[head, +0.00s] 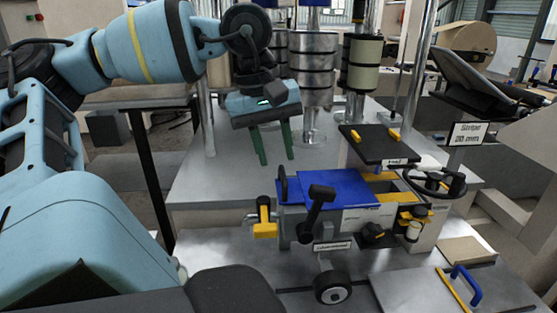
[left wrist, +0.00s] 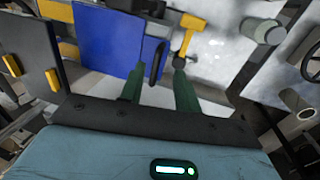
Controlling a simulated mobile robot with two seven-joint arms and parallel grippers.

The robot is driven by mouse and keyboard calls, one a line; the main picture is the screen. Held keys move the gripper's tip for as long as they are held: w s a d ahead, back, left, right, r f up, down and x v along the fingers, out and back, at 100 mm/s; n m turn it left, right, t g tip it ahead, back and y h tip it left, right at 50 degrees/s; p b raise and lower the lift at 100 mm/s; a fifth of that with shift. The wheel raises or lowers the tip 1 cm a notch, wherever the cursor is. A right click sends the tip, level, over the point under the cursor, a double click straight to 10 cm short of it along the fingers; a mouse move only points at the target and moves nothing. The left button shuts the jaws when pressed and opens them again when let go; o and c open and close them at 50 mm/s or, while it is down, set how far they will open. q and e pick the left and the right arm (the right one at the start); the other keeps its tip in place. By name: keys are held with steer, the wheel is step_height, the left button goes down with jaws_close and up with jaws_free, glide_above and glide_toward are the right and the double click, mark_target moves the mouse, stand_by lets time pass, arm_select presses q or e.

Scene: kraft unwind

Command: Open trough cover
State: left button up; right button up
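The trough cover appears to be the flat blue plate (head: 335,190) on top of the grey machine in the middle of the head view. A dark upright handle (head: 282,184) stands at its left end. The blue plate also shows in the left wrist view (left wrist: 105,42), with the dark handle (left wrist: 159,62) at its right edge. My left gripper (head: 277,162) has two green fingers pointing down, spread apart with nothing between them. It hangs above and behind the handle, apart from it. In the left wrist view the fingertips (left wrist: 157,80) frame the handle's lower end. My right gripper is not in view.
A yellow clamp (head: 265,220) and a black lever (head: 316,208) stand near the plate's left and front. A black lid with yellow grips (head: 380,145) is raised behind it. A handwheel (head: 437,181) is at right. Metal rollers (head: 312,75) stand behind.

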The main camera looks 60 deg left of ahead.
arm_select(q)
steer(key=r, duration=0.3)
steer(key=shift+s+a+r, duration=0.1)
steer(key=shift+s+r, duration=0.05)
steer(key=shift+s, duration=0.15)
stand_by(0.4)
